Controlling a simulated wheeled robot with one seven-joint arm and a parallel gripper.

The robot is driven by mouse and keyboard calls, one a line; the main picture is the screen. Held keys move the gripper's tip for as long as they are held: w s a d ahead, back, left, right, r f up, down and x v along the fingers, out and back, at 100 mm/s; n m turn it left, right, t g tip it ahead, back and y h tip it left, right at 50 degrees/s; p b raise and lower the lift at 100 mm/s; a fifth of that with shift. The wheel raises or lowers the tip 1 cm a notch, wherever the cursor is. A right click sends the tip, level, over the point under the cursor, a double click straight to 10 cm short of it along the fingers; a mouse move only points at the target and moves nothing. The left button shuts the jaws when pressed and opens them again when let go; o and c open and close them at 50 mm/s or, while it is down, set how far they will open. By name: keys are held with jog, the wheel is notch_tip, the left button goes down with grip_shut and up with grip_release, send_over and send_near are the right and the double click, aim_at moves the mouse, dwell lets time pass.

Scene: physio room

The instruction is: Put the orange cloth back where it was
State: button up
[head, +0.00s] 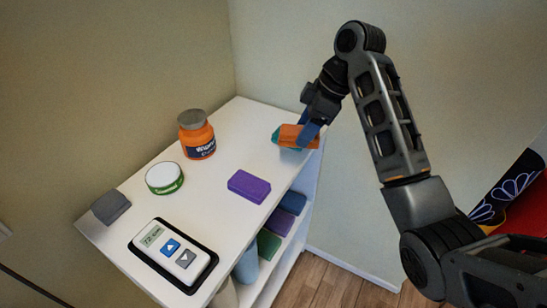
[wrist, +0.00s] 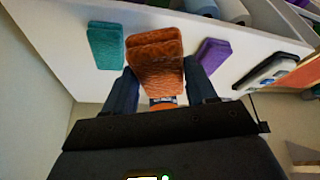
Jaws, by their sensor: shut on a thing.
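The orange cloth (head: 290,134) is a folded pad at the far right end of the white shelf top. It also shows in the wrist view (wrist: 156,62), between my two dark fingers. My gripper (head: 307,131) is shut on it. A teal cloth (wrist: 105,46) lies on the shelf top to the left of the orange cloth in the wrist view; in the head view it shows partly behind it. A purple cloth (head: 249,186) lies near the front edge. I cannot tell whether the orange cloth touches the shelf top.
On the white shelf top (head: 218,218) stand an orange jar (head: 196,136), a white-and-green tub (head: 164,178), a grey cloth (head: 110,206) and a control unit (head: 173,254) on a black base. Folded cloths and rolls fill lower shelves. Bare surface lies between jar and purple cloth.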

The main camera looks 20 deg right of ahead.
aim_at(283, 129)
jog(key=w+a+f, duration=0.1)
jog(key=w+a+f+p, duration=0.1)
jog(key=a, duration=0.1)
jog(key=w+a+f, duration=0.1)
jog(key=a, duration=0.1)
jog(key=shift+w+a+f+p, duration=0.15)
jog(key=shift+f+p, duration=0.15)
jog(key=shift+p, duration=0.05)
jog(key=shift+w+a+f, duration=0.25)
jog(key=shift+a+f, duration=0.1)
jog(key=shift+f, duration=0.05)
jog(key=shift+f+p, duration=0.35)
jog(key=shift+f, duration=1.6)
jog(key=shift+f, duration=0.1)
jog(key=o, duration=1)
jog(key=b+v, duration=0.1)
jog(key=v, duration=1.1)
jog(key=shift+s, duration=0.15)
